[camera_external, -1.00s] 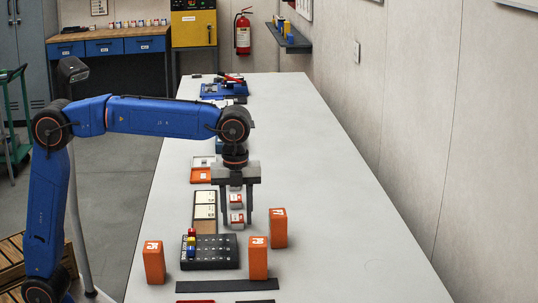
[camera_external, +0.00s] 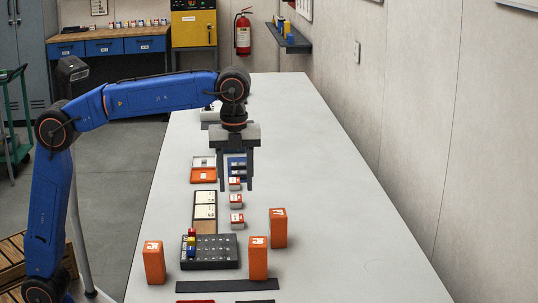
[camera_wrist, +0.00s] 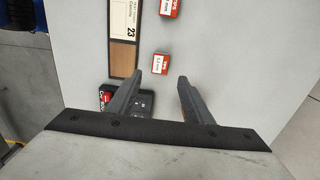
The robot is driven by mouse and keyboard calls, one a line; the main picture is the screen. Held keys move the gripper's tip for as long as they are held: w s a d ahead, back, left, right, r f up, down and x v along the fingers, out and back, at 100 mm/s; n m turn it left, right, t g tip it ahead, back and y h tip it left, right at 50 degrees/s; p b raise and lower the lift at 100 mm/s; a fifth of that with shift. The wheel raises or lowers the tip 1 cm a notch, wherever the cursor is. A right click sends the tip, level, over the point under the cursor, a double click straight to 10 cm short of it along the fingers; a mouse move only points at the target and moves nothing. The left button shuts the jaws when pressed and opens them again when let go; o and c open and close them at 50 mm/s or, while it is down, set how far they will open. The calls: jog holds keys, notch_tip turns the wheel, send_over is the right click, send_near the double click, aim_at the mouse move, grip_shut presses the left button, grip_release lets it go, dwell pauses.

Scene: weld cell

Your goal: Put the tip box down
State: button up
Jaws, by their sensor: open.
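Small white tip boxes with red-orange labels stand in a row on the grey bench: a near one (camera_external: 237,222), a middle one (camera_external: 236,201) and a far one (camera_external: 235,184). The near box also shows in the wrist view (camera_wrist: 160,64), upright on the bench beside the brown end of the label board, with the middle box (camera_wrist: 168,8) beyond it. My gripper (camera_external: 236,188) is open and empty, raised above the row. In the wrist view its fingertips (camera_wrist: 158,83) are apart, with the near box just beyond the gap.
The label board (camera_external: 205,199) lies left of the boxes. A black rack (camera_external: 222,262) with coloured blocks lies nearer the camera. Orange blocks (camera_external: 154,262), (camera_external: 258,258), (camera_external: 278,228) stand around it. An orange tray (camera_external: 203,175) lies farther back. The bench's right side is clear.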

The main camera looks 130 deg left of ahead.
jog(key=shift+r, duration=1.05)
jog(key=s+d+f+n+t, duration=0.1)
jog(key=s+d+f, duration=0.15)
jog(key=d, duration=0.55)
jog(key=s+d+f+n, duration=0.15)
jog(key=s+d, duration=0.25)
jog(key=d, duration=0.5)
jog(key=s+d+f+n+t, duration=0.1)
jog(key=s+d+f+n, duration=0.15)
jog(key=d, duration=0.55)
jog(key=s+d+f+n+t, duration=0.1)
jog(key=s+d+f+n, duration=0.1)
jog(key=s+d+f, duration=0.5)
jog(key=s+d+f+n+t, duration=0.1)
jog(key=s+d+f+n, duration=0.1)
jog(key=s+d+f, duration=0.6)
jog(key=s+f, duration=0.4)
jog(key=shift+f+t, duration=0.3)
jog(key=shift+t, duration=0.1)
